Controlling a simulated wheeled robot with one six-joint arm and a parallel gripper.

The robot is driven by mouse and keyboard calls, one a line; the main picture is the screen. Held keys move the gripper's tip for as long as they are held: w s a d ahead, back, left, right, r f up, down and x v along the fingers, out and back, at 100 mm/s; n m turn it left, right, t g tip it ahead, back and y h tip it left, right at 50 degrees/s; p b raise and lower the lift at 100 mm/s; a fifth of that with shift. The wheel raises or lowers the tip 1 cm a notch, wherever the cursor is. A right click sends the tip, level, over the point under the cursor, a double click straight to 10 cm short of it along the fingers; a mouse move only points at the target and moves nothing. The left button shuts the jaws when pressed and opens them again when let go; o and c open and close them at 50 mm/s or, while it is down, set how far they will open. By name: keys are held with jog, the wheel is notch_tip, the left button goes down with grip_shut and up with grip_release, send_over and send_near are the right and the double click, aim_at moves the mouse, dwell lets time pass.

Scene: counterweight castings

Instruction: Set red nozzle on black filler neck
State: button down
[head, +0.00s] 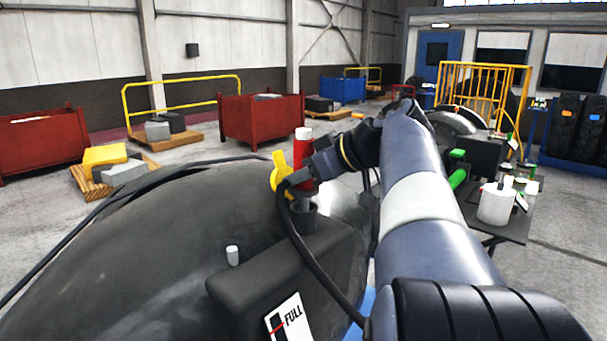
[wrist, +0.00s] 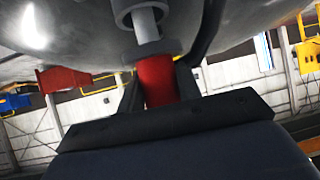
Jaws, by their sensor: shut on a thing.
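The red nozzle (head: 302,150), with a white top, stands about upright above the black filler neck (head: 303,220) in the head view. My gripper (head: 303,180) is shut around the nozzle's body. In the wrist view my gripper's two fingers (wrist: 159,88) flank the red nozzle (wrist: 156,72). Its grey collar and lighter spout run toward the dark ring of the filler neck (wrist: 124,14). The spout's end looks to be at or inside that ring; how deep it sits is hidden. The collar is apart from the ring.
The neck rises from a black tank (head: 270,265) with a FULL gauge. A yellow tab (head: 279,172) is beside the nozzle. A black hose (head: 310,265) hangs in front of the neck. A dark table (head: 515,225) with a white canister (head: 496,205) stands at right.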

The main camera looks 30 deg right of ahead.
aim_at(312, 187)
jog(key=shift+f+b, duration=1.45)
jog(key=shift+f, duration=0.1)
jog(key=c, duration=0.9)
grip_release()
jog(key=shift+s+d, duration=0.1)
jog(key=v, duration=1)
jog(key=shift+s+d+r, duration=0.1)
jog(key=shift+s+r, duration=0.1)
jog(key=shift+s, duration=0.05)
